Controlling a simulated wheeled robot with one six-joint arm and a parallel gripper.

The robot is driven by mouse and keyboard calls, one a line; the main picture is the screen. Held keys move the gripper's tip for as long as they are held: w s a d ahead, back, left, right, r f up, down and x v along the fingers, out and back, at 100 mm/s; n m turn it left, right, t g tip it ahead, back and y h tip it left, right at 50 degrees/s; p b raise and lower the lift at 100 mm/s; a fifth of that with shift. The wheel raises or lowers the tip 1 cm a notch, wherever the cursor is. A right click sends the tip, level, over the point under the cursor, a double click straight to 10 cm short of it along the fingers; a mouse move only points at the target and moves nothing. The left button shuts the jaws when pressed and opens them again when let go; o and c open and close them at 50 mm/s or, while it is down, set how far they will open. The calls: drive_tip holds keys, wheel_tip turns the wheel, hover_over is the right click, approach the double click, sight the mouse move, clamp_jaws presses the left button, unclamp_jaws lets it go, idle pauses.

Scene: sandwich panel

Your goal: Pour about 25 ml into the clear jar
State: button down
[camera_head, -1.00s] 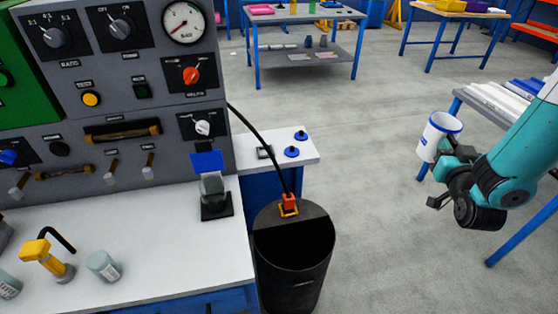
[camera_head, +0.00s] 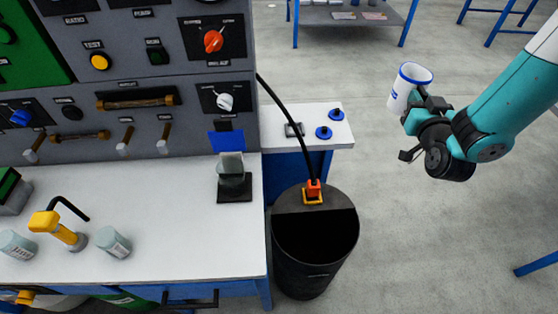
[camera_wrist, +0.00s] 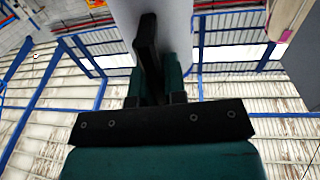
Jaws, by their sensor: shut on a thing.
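My gripper (camera_head: 425,112) is shut on a white cup (camera_head: 402,95) with a blue rim, held in the air to the right of the bench. The cup leans slightly, its mouth up; its contents cannot be made out. In the wrist view the pale cup (camera_wrist: 190,22) fills the top middle, against the dark fingers. A see-through jar (camera_head: 231,178) with a dark lower part stands upright on a small black base (camera_head: 235,195) at the bench's right side, below a blue plate on the panel. My gripper is well apart from it.
A grey control panel (camera_head: 150,80) stands behind the white bench top (camera_head: 170,235). A black bin (camera_head: 314,265) and a side shelf (camera_head: 345,130) lie between bench and cup. The right floor is mostly clear.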

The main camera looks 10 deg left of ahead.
drive_tip(key=s+a+n+g+y, duration=0.1)
drive_tip(key=s+a+n+y, duration=0.1)
drive_tip(key=a, duration=0.8)
drive_tip(key=s+a+n+g+y, duration=0.2)
drive_tip(key=s+a+n+y, duration=0.1)
drive_tip(key=a, duration=0.7)
drive_tip(key=s+a+n+g+y, duration=0.2)
drive_tip(key=s+a+y, duration=0.3)
drive_tip(key=a, duration=0.6)
drive_tip(key=shift+s+r, duration=0.3)
drive_tip(key=shift+s, duration=0.3)
drive_tip(key=shift+s+r+n, duration=0.1)
drive_tip(key=shift+r+n, duration=0.05)
drive_tip(key=shift+n, duration=0.15)
